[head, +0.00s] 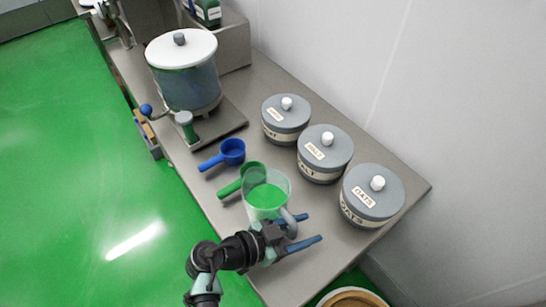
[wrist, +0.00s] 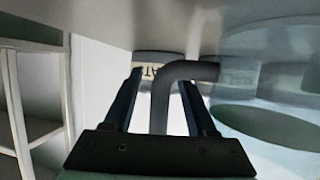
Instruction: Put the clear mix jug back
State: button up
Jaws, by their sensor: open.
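The clear mix jug (head: 252,208) stands on the steel counter, with green showing inside it; I cannot tell whether that is contents or base. Its grey handle (head: 290,224) is on the near right side. My gripper (head: 313,227) is open, its two blue fingers on either side of the handle. In the wrist view the bent grey handle (wrist: 160,100) runs between the fingers of my gripper (wrist: 161,78), with a gap showing on each side. The clear jug wall (wrist: 265,85) fills the right of that view.
A green scoop (head: 230,188) lies close against the jug, and a blue scoop (head: 232,150) lies beyond it. Three grey lidded canisters (head: 369,200) line the wall side. A large white-lidded dispenser (head: 187,85) stands farther back. The counter's front edge (head: 205,215) is nearby.

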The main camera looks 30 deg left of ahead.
grip_shut()
jog(key=shift+r, duration=0.15)
dwell(1.3)
